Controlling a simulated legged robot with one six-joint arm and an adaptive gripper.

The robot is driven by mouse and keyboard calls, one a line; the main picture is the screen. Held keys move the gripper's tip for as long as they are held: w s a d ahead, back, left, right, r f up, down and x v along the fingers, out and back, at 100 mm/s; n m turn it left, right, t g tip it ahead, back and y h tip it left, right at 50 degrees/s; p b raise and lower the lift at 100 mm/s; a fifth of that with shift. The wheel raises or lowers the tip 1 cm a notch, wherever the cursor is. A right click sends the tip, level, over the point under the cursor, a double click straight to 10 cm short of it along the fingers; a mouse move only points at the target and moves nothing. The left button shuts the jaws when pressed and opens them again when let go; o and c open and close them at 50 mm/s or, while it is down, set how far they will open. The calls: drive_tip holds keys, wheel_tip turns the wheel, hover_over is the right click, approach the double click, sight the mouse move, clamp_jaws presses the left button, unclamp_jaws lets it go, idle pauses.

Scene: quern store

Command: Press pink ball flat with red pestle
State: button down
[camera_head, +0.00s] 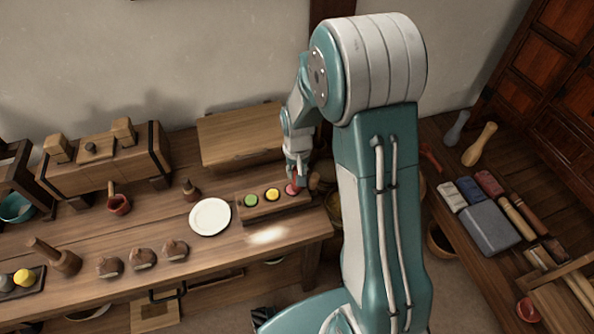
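The pink ball (291,189) is at the right end of a narrow wooden tray (262,212) on the long bench. A yellow ball (273,194) and a green ball (251,200) sit to its left in the same tray. My gripper (297,175) points down just above the pink ball. A small patch of red shows below the fingers, close to the ball. I cannot tell whether it is the red pestle's end or whether the fingers are shut on it. A red handled object (431,157) lies on the right-hand bench, partly hidden by my arm.
A white plate (210,217) lies left of the tray, and a wooden board (237,138) lies behind it. Several brown knobbed objects (142,259) line the front edge. A grey pestle (456,128) and a tan pestle (479,145) are on the right bench.

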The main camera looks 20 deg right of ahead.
drive_tip(key=shift+s+f, duration=0.1)
drive_tip(key=shift+s, duration=0.05)
drive_tip(key=shift+r, duration=3.8)
